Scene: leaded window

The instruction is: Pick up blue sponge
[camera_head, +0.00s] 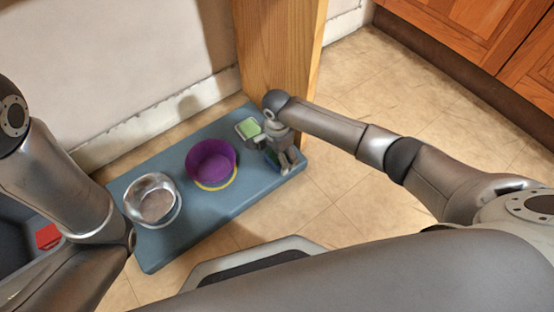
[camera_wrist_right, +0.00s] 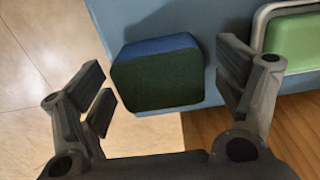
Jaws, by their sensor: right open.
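The blue sponge (camera_wrist_right: 158,75) is a block with a blue side and a dark green face in the right wrist view. It lies at the edge of a blue-grey board. My right gripper (camera_wrist_right: 165,80) is open, with its fingers on either side of the sponge and visible gaps to it. In the head view my right gripper (camera_head: 285,155) is over the right end of the board and mostly hides the sponge. My left arm comes in at the left, but its gripper does not show.
The blue-grey board (camera_head: 210,226) also carries a metal bowl (camera_head: 153,200), a purple bowl (camera_head: 211,161) with a yellow rim below, and a green-topped container (camera_head: 248,128) beside my right gripper. A wooden post (camera_head: 280,50) rises behind. Tiled floor (camera_head: 345,215) is open at the right.

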